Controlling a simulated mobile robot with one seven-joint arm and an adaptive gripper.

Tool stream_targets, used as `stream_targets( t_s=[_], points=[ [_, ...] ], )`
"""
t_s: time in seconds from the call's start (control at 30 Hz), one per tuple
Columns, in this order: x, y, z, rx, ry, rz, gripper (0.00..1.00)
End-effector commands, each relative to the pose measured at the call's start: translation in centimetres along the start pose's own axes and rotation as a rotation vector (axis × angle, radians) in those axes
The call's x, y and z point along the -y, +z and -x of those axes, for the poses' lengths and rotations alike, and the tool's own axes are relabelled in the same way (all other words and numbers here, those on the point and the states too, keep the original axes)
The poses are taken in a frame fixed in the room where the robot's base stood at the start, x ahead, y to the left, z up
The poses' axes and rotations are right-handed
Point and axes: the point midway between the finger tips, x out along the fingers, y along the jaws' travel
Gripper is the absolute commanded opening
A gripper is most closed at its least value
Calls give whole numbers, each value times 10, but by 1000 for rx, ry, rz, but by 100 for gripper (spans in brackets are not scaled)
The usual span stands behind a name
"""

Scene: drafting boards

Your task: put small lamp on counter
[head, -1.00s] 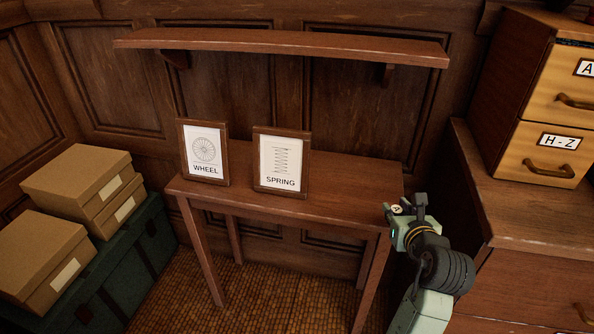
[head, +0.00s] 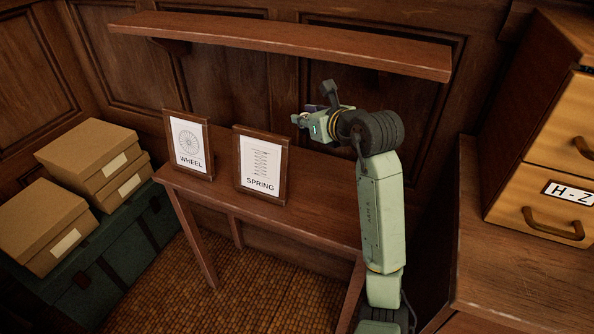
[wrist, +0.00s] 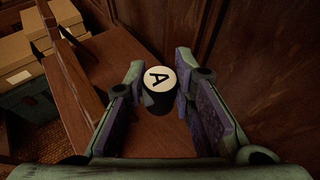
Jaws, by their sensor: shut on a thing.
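My gripper (head: 312,118) is above the back of the wooden table (head: 330,222), right of the SPRING frame and below the wall shelf. In the wrist view my gripper (wrist: 160,70) is shut on a small dark cylinder (wrist: 158,79) with a white round top marked A. The cylinder appears to be held above the table top; the gap cannot be judged. In the head view my gripper hides most or all of it. I see nothing that clearly looks like a lamp.
Framed cards, WHEEL (head: 189,145) and SPRING (head: 262,165), stand on the table. The shelf (head: 290,42) runs overhead. At right, a drawer box (head: 530,170) stands on a wooden cabinet top (head: 510,265). Cartons (head: 45,225) sit on a green trunk (head: 130,245) at left.

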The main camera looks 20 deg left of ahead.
Motion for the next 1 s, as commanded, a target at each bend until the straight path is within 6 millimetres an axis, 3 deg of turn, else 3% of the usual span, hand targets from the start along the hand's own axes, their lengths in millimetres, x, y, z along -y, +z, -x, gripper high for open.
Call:
stream_targets(
  t_s=[0.3, 0.5, 1.0],
  points=[
    [-1, -74, -29, -5, 0, -11, 0],
    [-1, -113, -45, -4, -2, -7, 0],
    [-2, -161, -65, -1, -3, -3, 0]
  ],
)
